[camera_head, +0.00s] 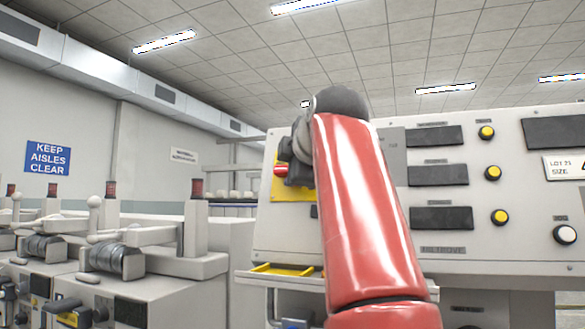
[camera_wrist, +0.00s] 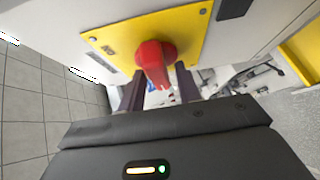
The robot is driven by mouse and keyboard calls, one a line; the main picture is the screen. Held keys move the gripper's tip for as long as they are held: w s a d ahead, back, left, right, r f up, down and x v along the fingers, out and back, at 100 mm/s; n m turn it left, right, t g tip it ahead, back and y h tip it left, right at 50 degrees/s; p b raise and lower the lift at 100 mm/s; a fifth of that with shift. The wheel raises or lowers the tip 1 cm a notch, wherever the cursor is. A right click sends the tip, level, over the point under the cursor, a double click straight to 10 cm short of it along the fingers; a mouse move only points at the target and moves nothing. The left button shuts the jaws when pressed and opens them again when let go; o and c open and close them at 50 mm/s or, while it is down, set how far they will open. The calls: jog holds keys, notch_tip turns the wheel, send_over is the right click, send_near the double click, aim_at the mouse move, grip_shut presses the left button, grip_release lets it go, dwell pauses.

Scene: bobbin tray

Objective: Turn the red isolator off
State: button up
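The red isolator (camera_wrist: 154,57) is a rotary handle on a yellow plate (camera_wrist: 110,37), seen close up in the wrist view. Its lever points down the picture, toward my gripper (camera_wrist: 160,70). The two dark fingers stand apart, one on each side of the lever. They look open, with small gaps beside the lever; contact cannot be told. In the head view the isolator (camera_head: 281,170) and its yellow plate (camera_head: 278,190) show at the panel's left end, partly hidden by my red arm. The fingers are hidden there.
The pale control panel (camera_head: 470,255) carries dark displays, yellow buttons (camera_head: 493,173) and a white button (camera_head: 565,234). A yellow tray (camera_head: 282,270) lies on a ledge below the isolator. Winding machines (camera_head: 110,255) stand at left. A grey block (camera_wrist: 234,7) sits beside the plate.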

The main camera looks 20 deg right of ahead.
jog(key=shift+o, duration=0.4)
jog(key=shift+s, duration=0.1)
jog(key=v, duration=0.7)
jog(key=shift+s+b, duration=0.3)
jog(key=shift+b, duration=0.05)
